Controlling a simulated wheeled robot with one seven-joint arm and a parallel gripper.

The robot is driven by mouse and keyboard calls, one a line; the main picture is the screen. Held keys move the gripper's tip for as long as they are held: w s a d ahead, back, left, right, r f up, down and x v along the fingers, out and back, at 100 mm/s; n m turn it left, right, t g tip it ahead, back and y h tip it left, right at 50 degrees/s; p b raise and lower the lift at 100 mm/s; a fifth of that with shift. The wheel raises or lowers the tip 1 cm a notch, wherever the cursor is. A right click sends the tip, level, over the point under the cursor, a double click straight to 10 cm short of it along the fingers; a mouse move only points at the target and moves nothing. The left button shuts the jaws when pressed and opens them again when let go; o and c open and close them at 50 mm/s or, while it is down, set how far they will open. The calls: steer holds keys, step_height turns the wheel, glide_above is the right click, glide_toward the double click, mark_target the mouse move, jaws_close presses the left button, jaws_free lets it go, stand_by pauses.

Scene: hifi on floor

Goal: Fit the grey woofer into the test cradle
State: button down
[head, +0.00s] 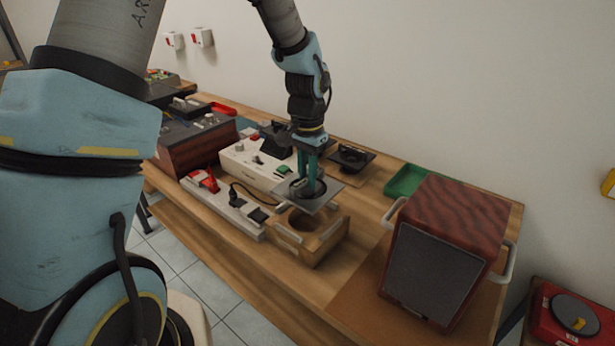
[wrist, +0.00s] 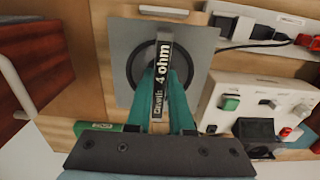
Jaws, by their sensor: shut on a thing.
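The grey woofer (head: 322,204) is a square grey plate with a dark round cone. My gripper (head: 307,186) is shut on a bar at its middle, which reads "4 ohm" in the wrist view (wrist: 163,75). The woofer's plate (wrist: 122,38) fills the upper middle of that view. The test cradle (head: 325,241) is a wooden box with a round opening and pale handles. The woofer is over the cradle's back part and looks a little above it; the exact gap cannot be told. The front of the opening shows, and the rest is hidden under the plate.
A wood-grain speaker cabinet (head: 462,215) with pale handles stands to the right. A green tray (head: 404,180) and a black woofer (head: 352,157) lie behind. A cream tester box (head: 245,165) and a power strip (head: 222,205) with cables are to the left.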

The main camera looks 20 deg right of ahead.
steer(key=shift+f, duration=0.2)
steer(key=shift+f+b, duration=2.75)
steer(key=shift+f, duration=1.55)
steer(key=c, duration=0.7)
jaws_free()
step_height(320, 180, up, 11)
steer(key=shift+f+b, duration=0.1)
steer(key=shift+b, duration=0.8)
